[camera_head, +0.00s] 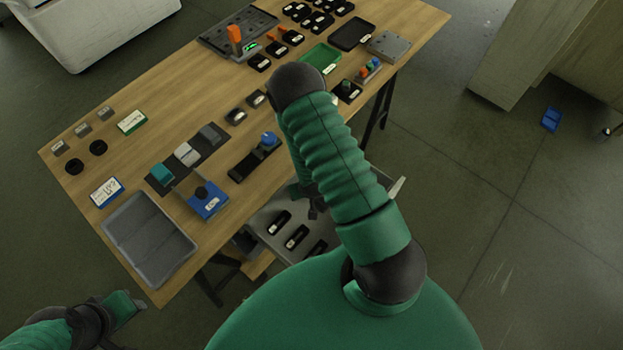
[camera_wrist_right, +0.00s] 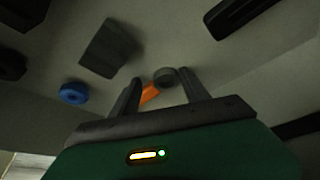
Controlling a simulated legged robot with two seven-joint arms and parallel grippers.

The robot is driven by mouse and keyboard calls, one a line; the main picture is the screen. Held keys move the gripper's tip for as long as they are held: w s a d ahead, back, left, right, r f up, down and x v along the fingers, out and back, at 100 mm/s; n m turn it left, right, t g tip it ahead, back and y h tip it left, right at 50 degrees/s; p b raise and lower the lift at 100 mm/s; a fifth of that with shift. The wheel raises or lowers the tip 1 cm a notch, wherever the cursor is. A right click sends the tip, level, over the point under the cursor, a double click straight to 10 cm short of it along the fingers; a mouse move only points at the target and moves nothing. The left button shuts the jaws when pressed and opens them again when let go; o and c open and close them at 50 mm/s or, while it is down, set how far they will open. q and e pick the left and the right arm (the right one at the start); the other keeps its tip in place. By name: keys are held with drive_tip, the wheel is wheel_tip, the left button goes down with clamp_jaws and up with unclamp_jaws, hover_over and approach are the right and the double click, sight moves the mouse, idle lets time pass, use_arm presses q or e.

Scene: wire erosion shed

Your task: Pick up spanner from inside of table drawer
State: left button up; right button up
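The table drawer (camera_head: 262,217) is pulled out below the table's right edge in the head view, partly hidden by my right arm. My right gripper shows in the right wrist view (camera_wrist_right: 161,82) with its fingers apart, facing a pale surface. A small orange piece (camera_wrist_right: 150,94) and a grey round piece (camera_wrist_right: 166,77) show between the fingers; neither looks gripped. I cannot make out a spanner for certain. In the head view my right gripper is mostly hidden behind the arm, at the drawer. My left gripper (camera_head: 126,308) is at the lower left, apart from the table; its fingers are unclear.
Black labelled holders (camera_head: 297,237) lie in the drawer. A blue ring (camera_wrist_right: 73,93) and dark block (camera_wrist_right: 107,48) lie near my right fingers.

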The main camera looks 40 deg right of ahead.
clamp_jaws()
idle(0.3)
